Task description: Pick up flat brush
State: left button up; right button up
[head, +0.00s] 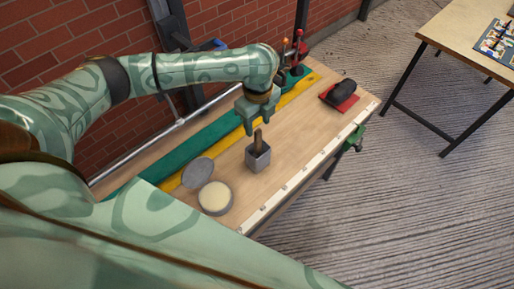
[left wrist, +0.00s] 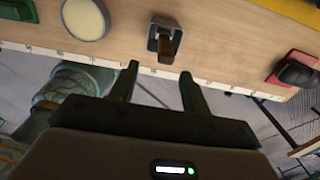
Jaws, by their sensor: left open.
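The flat brush (head: 258,138) stands in a small grey square cup (head: 258,159) on the workbench, its brown handle sticking up. In the left wrist view, the brush (left wrist: 165,47) and the cup (left wrist: 153,42) are ahead of the fingertips, roughly centred between them. My left gripper (head: 264,128) is just above and behind the handle in the head view, fingers pointing down. In the left wrist view, the two fingers (left wrist: 158,78) are apart with nothing between them. The brush's lower end is hidden in the cup. My right gripper is not seen.
A round tin of pale wax (head: 215,198) and its grey lid (head: 197,172) lie left of the cup. A black object on a red pad (head: 340,98) is at the right. A yellow strip (head: 292,96) runs behind. Bare wood surrounds the cup.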

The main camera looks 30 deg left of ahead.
aim_at(257, 132)
pick_arm(q)
jog(key=f, duration=0.4)
jog(key=shift+w+a+b, duration=0.1)
jog(key=shift+a+b, duration=0.15)
jog(key=shift+b, duration=0.15)
jog(key=shift+d+f, duration=0.15)
jog(key=shift+f, duration=0.55)
jog(key=f, duration=0.1)
jog(key=f+b, duration=0.1)
jog(key=f, duration=0.1)
jog(key=f+b, duration=0.1)
jog(key=shift+w+f, duration=0.3)
jog(key=shift+w, duration=0.05)
jog(key=shift+r, duration=0.1)
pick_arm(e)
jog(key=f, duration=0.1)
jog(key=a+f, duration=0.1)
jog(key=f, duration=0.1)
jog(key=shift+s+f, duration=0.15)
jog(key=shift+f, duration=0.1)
pick_arm(q)
grip_shut()
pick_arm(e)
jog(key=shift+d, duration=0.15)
